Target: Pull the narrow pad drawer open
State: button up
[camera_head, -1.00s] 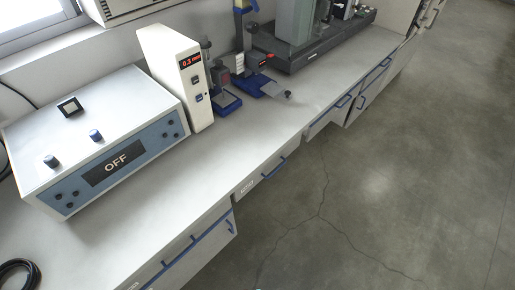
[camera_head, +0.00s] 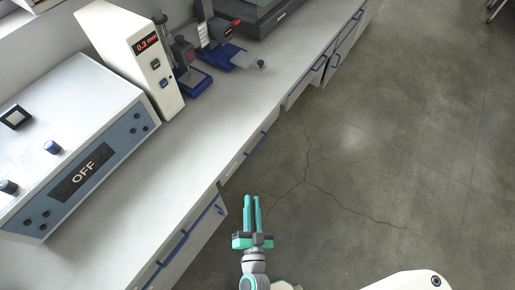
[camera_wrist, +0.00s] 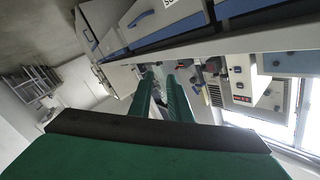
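A narrow drawer (camera_head: 238,164) with a blue bar handle (camera_head: 257,145) sits under the bench edge in the head view and looks shut. Its label is too small to read, so I cannot confirm that it is the pad drawer. My gripper (camera_head: 251,197) is in front of the bench over the floor, below and apart from that handle in the picture. Its two green fingers are parallel with a gap between them, and nothing is held. The wrist view shows the same fingers (camera_wrist: 160,77) pointing along the bench fronts. A blue handle (camera_wrist: 140,19) shows there at the upper left.
A wider drawer unit (camera_head: 180,255) with blue handles is at the lower left, close to my gripper. More handled fronts (camera_head: 318,66) lie farther along. The OFF box (camera_head: 75,150) and the 0.3 mm device (camera_head: 130,55) stand on the bench. The floor (camera_head: 400,150) is clear.

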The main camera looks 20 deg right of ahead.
aim_at(258, 147)
jog(key=w+d+f+m+g+h, duration=0.1)
jog(key=w+d+f+m, duration=0.2)
jog(key=w, duration=0.6)
jog(key=w+d+f+m+g+h, duration=0.1)
jog(key=w+d+f+m, duration=0.2)
jog(key=w, duration=0.6)
jog(key=w+d+f+m+g+h, duration=0.1)
jog(key=w+d+f, duration=0.4)
jog(key=w, duration=0.5)
jog(key=shift+f+m+g+h, duration=0.3)
jog(key=shift+f+m+g, duration=0.1)
jog(key=shift+f+m, duration=0.55)
jog(key=shift+c, duration=0.3)
grip_shut()
